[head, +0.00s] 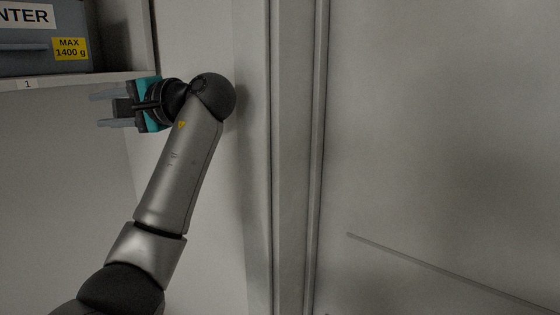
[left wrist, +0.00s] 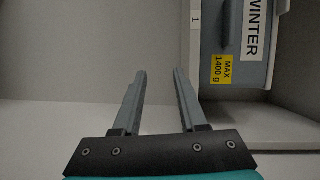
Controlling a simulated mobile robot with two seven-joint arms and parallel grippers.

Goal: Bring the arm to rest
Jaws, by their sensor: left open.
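My left gripper (head: 104,110) is in the head view at the upper left, at the end of my bent arm, with its fingers pointing left. Its two grey fingers are apart with nothing between them. The fingers also show in the left wrist view (left wrist: 160,78), open and empty, with bare pale panel around them. The gripper is just below the shelf board and close to the side panel. My right gripper is in neither view.
A grey-blue bin (head: 25,60) with a yellow "MAX 1400 g" label stands on the shelf board (head: 60,82), tagged "1". It also shows in the left wrist view (left wrist: 232,72). A vertical panel edge (head: 292,160) stands right of my arm. Below the shelf is empty space.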

